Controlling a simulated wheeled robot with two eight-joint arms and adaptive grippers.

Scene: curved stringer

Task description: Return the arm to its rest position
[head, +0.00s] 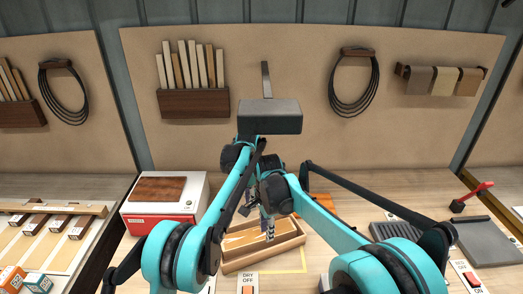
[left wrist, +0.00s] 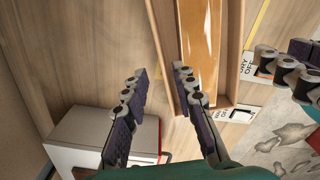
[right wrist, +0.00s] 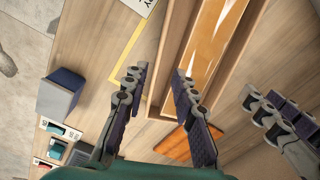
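My right gripper (head: 268,229) hangs over a shallow wooden tray (head: 268,260) in the middle of the bench. In the right wrist view, my right gripper (right wrist: 160,73) is open, with nothing between its fingers; an amber, curved-looking strip (right wrist: 208,40) lies in the tray beside it. In the left wrist view, my left gripper (left wrist: 160,73) is also open and empty, near the tray's wall (left wrist: 164,30). The two grippers are close together. In the head view, my arms cross the centre and largely hide the left gripper.
A red and white box with a brown top (head: 140,222) stands left of the tray. An orange piece (head: 322,202) lies behind its right side. A grey slab (head: 487,240) and red-handled tool (head: 474,195) are at right. A "DRY OFF" card (head: 247,284) lies in front.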

